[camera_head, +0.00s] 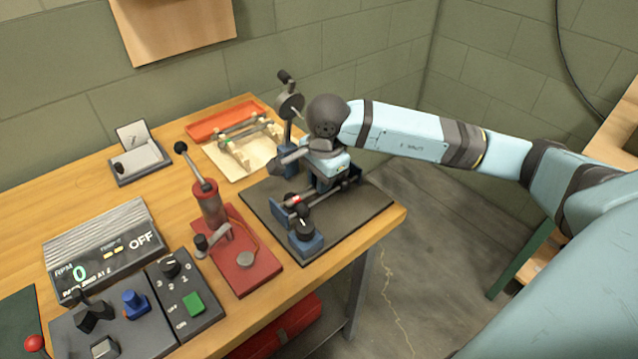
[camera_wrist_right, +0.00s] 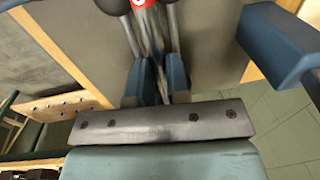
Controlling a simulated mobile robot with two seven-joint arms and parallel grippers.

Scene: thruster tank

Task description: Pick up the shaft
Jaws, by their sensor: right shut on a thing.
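A dark, slim shaft (camera_head: 345,186) runs level above the black mat by the blue stand, with a red and white mark near its left end. My right gripper (camera_head: 322,184) reaches in from the right and is shut on the shaft. In the right wrist view the gripper (camera_wrist_right: 147,35) has its fingers close together around a grey, rod-like part, with the red and white mark (camera_wrist_right: 143,3) just beyond. The gripper hides part of the shaft, so I cannot tell whether it is clear of its supports. My left gripper is not in view.
The black mat (camera_head: 370,205) lies at the table's right edge, with a blue stand (camera_head: 306,240) and an upright post behind my gripper. A red hand pump (camera_head: 240,262) stands to the left. An orange tray (camera_head: 213,121) and a cream pad with rods (camera_head: 247,165) lie behind.

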